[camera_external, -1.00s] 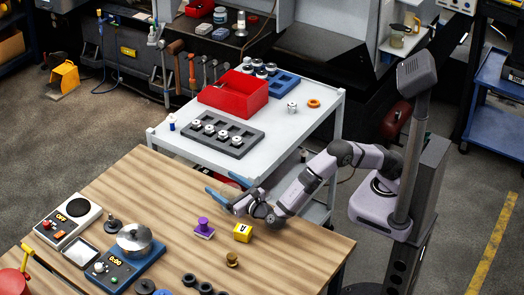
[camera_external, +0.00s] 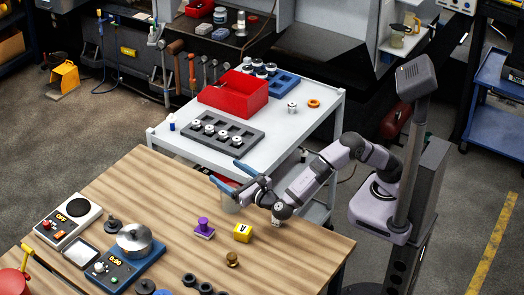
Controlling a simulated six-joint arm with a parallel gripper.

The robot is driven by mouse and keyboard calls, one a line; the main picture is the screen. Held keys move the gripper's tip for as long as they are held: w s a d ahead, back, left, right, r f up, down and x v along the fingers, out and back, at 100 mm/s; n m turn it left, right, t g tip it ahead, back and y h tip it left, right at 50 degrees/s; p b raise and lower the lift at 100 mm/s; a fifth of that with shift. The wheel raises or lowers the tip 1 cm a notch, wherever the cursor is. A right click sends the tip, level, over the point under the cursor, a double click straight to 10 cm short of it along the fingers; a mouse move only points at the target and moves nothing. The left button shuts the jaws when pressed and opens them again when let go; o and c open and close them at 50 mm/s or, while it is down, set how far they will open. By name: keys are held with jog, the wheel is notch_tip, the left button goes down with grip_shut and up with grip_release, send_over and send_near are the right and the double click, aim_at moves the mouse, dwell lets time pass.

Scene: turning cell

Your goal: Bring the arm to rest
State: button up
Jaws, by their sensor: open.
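My gripper (camera_external: 231,177) has blue fingers spread apart, with nothing between them that I can see. It is over the back edge of the wooden table (camera_external: 150,190), pointing left toward the white cart. My arm reaches in from its mount at the right, bent at the elbow.
A purple piece (camera_external: 203,228), a yellow block (camera_external: 242,233) and a brass knob (camera_external: 232,259) stand on the table near the arm. The white cart (camera_external: 285,140) behind holds a red bin (camera_external: 233,94) and a grey tray (camera_external: 213,136). The table's left middle is clear.

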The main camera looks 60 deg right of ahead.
jog(key=d+f+m+g+h, duration=0.1)
jog(key=d+m+g, duration=0.1)
jog(key=d, duration=0.4)
jog(key=d+f+m+g+h+p, duration=0.1)
jog(key=d+f+m+g, duration=0.1)
jog(key=d, duration=0.4)
jog(key=w+d+f+m+g+h, duration=0.1)
jog(key=d+f+m+g, duration=0.1)
jog(key=d+m, duration=0.2)
jog(key=shift+d+h, duration=0.4)
jog(key=shift+d, duration=0.9)
jog(key=s+d+f+m+g+y+p, duration=0.1)
jog(key=s+d+f+m+g+p, duration=0.2)
jog(key=s+d+m+g, duration=0.5)
jog(key=s+d+f+m+g+y+p, duration=0.1)
jog(key=s+d+f+m+g+p, duration=0.15)
jog(key=s+d+m, duration=0.6)
jog(key=s+d+m+g+y+p, duration=0.1)
jog(key=s+d+m+y+p, duration=0.4)
jog(key=m, duration=0.4)
jog(key=shift+s+d+r+m, duration=0.2)
jog(key=shift+s+m, duration=0.15)
jog(key=shift+s, duration=0.15)
